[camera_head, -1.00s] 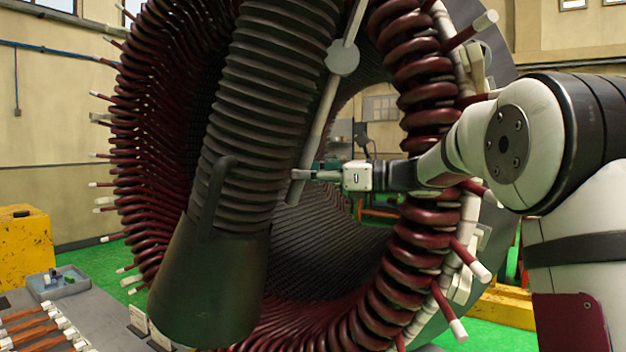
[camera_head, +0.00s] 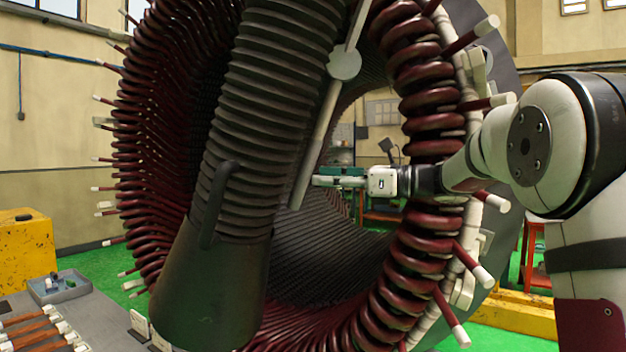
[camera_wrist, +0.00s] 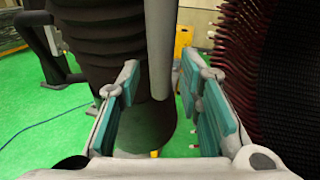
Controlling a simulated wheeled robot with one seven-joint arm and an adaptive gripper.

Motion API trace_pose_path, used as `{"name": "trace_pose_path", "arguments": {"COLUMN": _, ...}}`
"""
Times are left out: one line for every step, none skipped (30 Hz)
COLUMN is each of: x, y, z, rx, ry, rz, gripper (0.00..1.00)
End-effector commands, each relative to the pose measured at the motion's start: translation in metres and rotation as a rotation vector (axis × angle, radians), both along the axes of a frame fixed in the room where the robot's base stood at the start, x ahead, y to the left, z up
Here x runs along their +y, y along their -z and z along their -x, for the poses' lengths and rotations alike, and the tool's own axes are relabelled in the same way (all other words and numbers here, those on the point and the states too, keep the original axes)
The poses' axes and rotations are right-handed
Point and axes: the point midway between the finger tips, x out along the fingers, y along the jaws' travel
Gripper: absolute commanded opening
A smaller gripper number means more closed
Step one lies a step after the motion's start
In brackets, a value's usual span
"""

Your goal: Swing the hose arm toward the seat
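The hose arm (camera_head: 317,135) is a pale grey rod hanging from a round joint (camera_head: 344,65), beside the thick ribbed dark hose (camera_head: 265,110). Its lower end is free. The hose ends in a wide dark nozzle (camera_head: 212,280) with a loop handle. My gripper (camera_head: 315,181) is just right of the rod's lower end, with a small gap in the head view. In the wrist view my gripper (camera_wrist: 163,82) has its teal-padded fingers well apart. The rod (camera_wrist: 160,45) appears in line with the gap between them, gripped by neither. I cannot make out the seat.
The stator ring (camera_head: 425,150) with dark red coils surrounds the hose, and pale-tipped leads (camera_head: 470,268) stick out near my arm. A grey bench (camera_head: 95,315) with copper bars and a tray (camera_head: 60,288) is at lower left. A yellow block (camera_head: 25,255) stands behind it.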

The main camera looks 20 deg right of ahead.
Motion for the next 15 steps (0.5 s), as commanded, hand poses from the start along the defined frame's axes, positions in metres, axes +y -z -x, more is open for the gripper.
{"name": "trace_pose_path", "arguments": {"x": -0.011, "y": 0.0, "z": 0.006, "rx": 0.0, "ry": 0.005, "rz": 0.001, "gripper": 0.33}}
{"name": "trace_pose_path", "arguments": {"x": -0.016, "y": 0.0, "z": 0.009, "rx": 0.0, "ry": 0.004, "rz": 0.0, "gripper": 0.33}}
{"name": "trace_pose_path", "arguments": {"x": -0.023, "y": 0.0, "z": 0.013, "rx": 0.001, "ry": 0.005, "rz": 0.0, "gripper": 0.33}}
{"name": "trace_pose_path", "arguments": {"x": -0.028, "y": 0.0, "z": 0.017, "rx": 0.001, "ry": 0.005, "rz": -0.001, "gripper": 0.33}}
{"name": "trace_pose_path", "arguments": {"x": -0.033, "y": 0.0, "z": 0.02, "rx": 0.001, "ry": 0.005, "rz": -0.001, "gripper": 0.33}}
{"name": "trace_pose_path", "arguments": {"x": -0.038, "y": 0.001, "z": 0.024, "rx": 0.001, "ry": 0.004, "rz": -0.001, "gripper": 0.33}}
{"name": "trace_pose_path", "arguments": {"x": -0.042, "y": 0.001, "z": 0.027, "rx": 0.002, "ry": 0.004, "rz": -0.001, "gripper": 0.33}}
{"name": "trace_pose_path", "arguments": {"x": -0.046, "y": 0.001, "z": 0.029, "rx": 0.002, "ry": 0.004, "rz": -0.001, "gripper": 0.33}}
{"name": "trace_pose_path", "arguments": {"x": -0.05, "y": 0.001, "z": 0.032, "rx": 0.002, "ry": 0.002, "rz": -0.001, "gripper": 0.33}}
{"name": "trace_pose_path", "arguments": {"x": -0.053, "y": 0.001, "z": 0.034, "rx": 0.002, "ry": 0.001, "rz": -0.001, "gripper": 0.33}}
{"name": "trace_pose_path", "arguments": {"x": -0.056, "y": 0.001, "z": 0.036, "rx": 0.002, "ry": 0.002, "rz": -0.001, "gripper": 0.33}}
{"name": "trace_pose_path", "arguments": {"x": -0.059, "y": 0.001, "z": 0.037, "rx": 0.002, "ry": 0.002, "rz": 0.0, "gripper": 0.33}}
{"name": "trace_pose_path", "arguments": {"x": -0.06, "y": 0.001, "z": 0.039, "rx": 0.002, "ry": 0.001, "rz": 0.0, "gripper": 0.33}}
{"name": "trace_pose_path", "arguments": {"x": -0.061, "y": 0.001, "z": 0.04, "rx": 0.002, "ry": 0.0, "rz": -0.001, "gripper": 0.33}}
{"name": "trace_pose_path", "arguments": {"x": -0.063, "y": 0.001, "z": 0.041, "rx": 0.002, "ry": 0.0, "rz": -0.001, "gripper": 0.33}}
